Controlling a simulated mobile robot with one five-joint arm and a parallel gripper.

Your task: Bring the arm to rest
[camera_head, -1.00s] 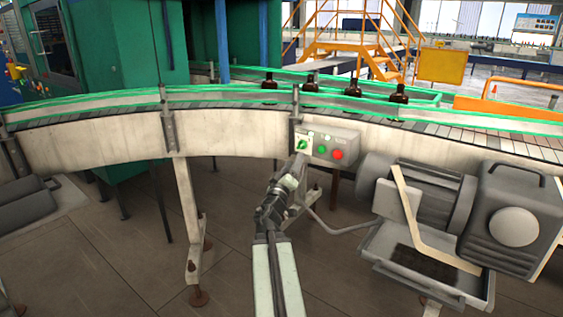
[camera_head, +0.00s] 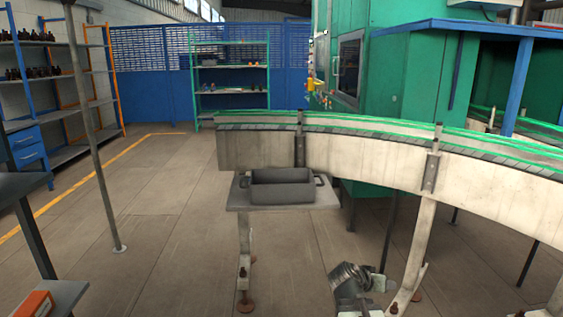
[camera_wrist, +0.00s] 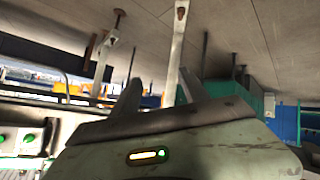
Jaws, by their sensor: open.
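My arm (camera_head: 350,284) shows at the bottom of the head view, folded low in front of the conveyor. My gripper (camera_wrist: 159,78) shows in the wrist view with its two dark fingers apart. Nothing is held between them; floor and a conveyor leg show beyond. The wrist picture is tipped, with the floor at the top. The fingertips cannot be made out in the head view.
The curved conveyor (camera_head: 375,160) runs across the right. A grey bin (camera_head: 282,190) sits on a small stand (camera_head: 238,197) at its end. A thin post (camera_head: 98,170) and shelves (camera_head: 82,110) stand left. Floor between is clear. A control panel (camera_wrist: 20,140) shows in the wrist view.

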